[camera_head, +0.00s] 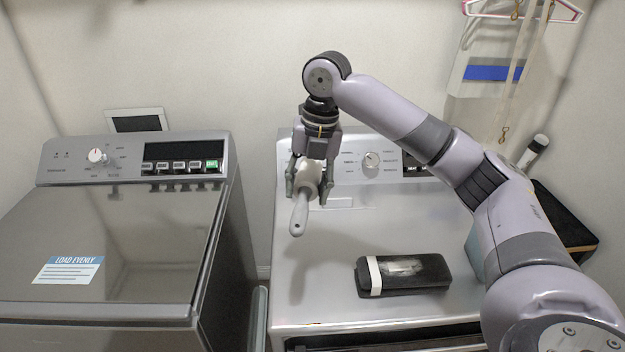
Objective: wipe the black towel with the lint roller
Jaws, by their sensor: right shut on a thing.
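The lint roller (300,212) has a grey handle and a pale roller head. My right gripper (310,190) is shut on it near the head, with the handle hanging down and tilted slightly left. The roller is held above the back left part of the right machine's top. The black towel (418,271) lies folded on that top, to the right of and nearer than the roller. A white band wraps its left end, and a pale greyish patch shows on its upper face. Roller and towel are apart. My left gripper is not in view.
The right machine (330,285) has bare top around the towel. The left machine (150,240) has a dark lid with a "load evenly" label (70,270); a gap separates the two. A black tray-like item (570,220) is at right, partly behind my arm. Hangers (520,10) hang at upper right.

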